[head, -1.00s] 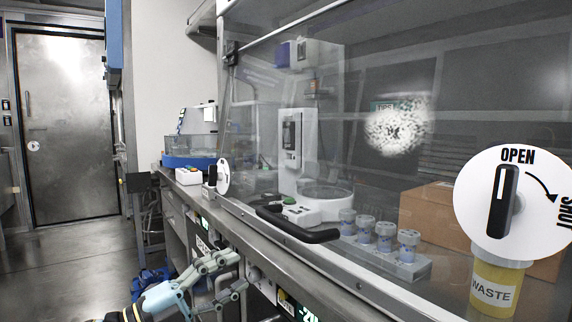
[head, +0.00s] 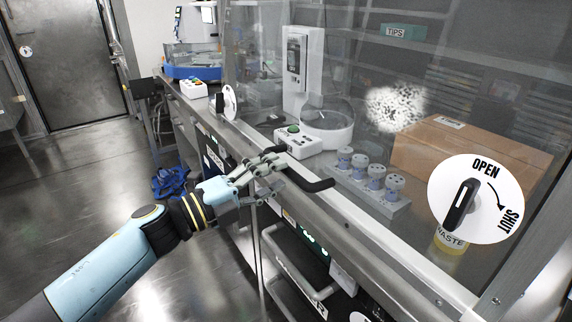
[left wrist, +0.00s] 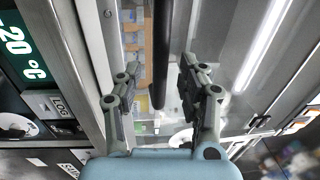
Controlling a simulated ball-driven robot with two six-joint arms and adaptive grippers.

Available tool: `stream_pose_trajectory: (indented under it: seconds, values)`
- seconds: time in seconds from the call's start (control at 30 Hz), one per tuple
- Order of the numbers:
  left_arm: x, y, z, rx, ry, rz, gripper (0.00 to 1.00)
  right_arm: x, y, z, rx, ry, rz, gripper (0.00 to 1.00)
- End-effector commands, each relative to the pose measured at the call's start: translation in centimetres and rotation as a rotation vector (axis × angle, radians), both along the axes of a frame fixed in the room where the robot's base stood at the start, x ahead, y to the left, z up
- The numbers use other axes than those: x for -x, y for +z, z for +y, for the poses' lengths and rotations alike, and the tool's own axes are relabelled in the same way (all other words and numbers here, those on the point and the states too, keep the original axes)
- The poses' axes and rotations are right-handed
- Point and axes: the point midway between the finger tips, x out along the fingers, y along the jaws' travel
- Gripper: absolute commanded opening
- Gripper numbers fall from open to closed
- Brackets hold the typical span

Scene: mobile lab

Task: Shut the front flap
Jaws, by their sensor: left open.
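The front flap (head: 400,75) is a clear pane across the front of the cabinet, with a black bar handle (head: 322,185) along its lower edge. My left gripper (head: 276,168) is open at the left end of this handle. In the left wrist view the black bar (left wrist: 161,50) runs between the two open fingers (left wrist: 160,75), and I see no finger closed on it. The fingers hide part of the handle in the head view. A white dial (head: 490,215) marked OPEN and SHUT is at the right, with its black pointer towards OPEN. My right gripper is not in view.
Behind the pane are a cardboard box (head: 455,150), a rack of several capped tubes (head: 385,200), a white device (head: 300,146) and a waste jar (head: 449,243). Another white dial (head: 229,102) is farther left. Open floor (head: 80,190) lies at the left.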

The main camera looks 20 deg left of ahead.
Motion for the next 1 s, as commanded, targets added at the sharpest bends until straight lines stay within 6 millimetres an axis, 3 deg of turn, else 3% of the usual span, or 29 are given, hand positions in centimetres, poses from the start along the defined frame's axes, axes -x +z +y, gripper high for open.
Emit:
stream_pose_trajectory:
  seconds: [0.2, 0.57, 0.87, 1.0]
  values:
    - [-2.2, 0.3, -1.7, 0.0, 0.0, 0.0, 0.4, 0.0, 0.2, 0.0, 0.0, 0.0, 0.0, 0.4]
    - [-2.6, 0.4, -2.1, 0.0, -0.001, 0.0, 0.4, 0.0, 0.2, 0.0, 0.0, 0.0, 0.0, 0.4]
    - [-2.6, 0.4, -2.1, 0.0, -0.001, 0.0, 0.01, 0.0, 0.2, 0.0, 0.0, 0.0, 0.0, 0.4]
    - [-2.6, 0.4, -2.1, 0.0, -0.001, 0.0, 0.0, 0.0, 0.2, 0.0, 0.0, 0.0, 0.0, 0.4]
